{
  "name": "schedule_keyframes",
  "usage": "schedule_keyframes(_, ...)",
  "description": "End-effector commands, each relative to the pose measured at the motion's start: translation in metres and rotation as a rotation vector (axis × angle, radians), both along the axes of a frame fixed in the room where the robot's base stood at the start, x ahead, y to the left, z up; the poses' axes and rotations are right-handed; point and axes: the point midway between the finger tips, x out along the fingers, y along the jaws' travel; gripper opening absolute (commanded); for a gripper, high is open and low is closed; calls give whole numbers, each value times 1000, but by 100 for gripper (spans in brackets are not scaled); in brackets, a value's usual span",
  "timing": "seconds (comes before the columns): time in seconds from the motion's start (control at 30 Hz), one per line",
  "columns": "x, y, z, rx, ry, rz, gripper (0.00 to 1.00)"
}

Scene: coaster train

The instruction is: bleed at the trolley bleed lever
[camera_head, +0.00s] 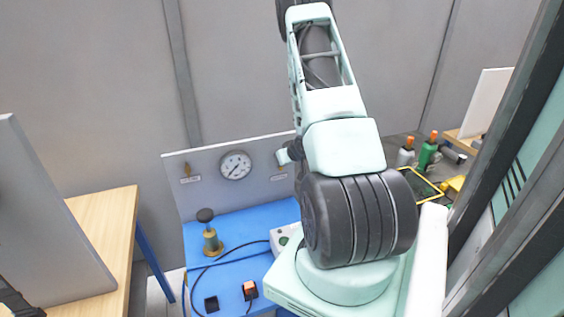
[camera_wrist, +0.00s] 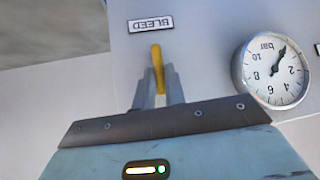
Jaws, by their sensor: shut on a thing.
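The bleed lever (camera_wrist: 157,62) is a yellow handle on the grey panel in the wrist view, just below the upside-down BLEED label (camera_wrist: 151,24). My gripper (camera_wrist: 160,78) is shut on the lever, with a finger on each side of it. The round pressure gauge (camera_wrist: 271,71) is to the right, also upside down; its needle points to the upper right, on the low side of the 2. The gauge also shows in the head view (camera_head: 236,165). There my arm hides the lever and the fingers.
The blue trolley (camera_head: 226,229) carries a brass plunger-like fitting (camera_head: 211,241), an orange-and-black block (camera_head: 250,291) and black hose. A wooden table (camera_head: 100,240) stands at left. Green and grey bottles (camera_head: 427,155) stand behind my arm at right. Dark posts close the right side.

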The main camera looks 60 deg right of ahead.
Motion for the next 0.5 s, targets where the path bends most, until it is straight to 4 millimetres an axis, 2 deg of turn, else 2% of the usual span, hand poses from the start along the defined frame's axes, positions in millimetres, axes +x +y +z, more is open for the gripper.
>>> schedule_keyframes(0.47, -2, 0, -2, 15, -6, -2, 0)
schedule_keyframes(0.5, -2, 0, -2, 15, -6, -2, 15)
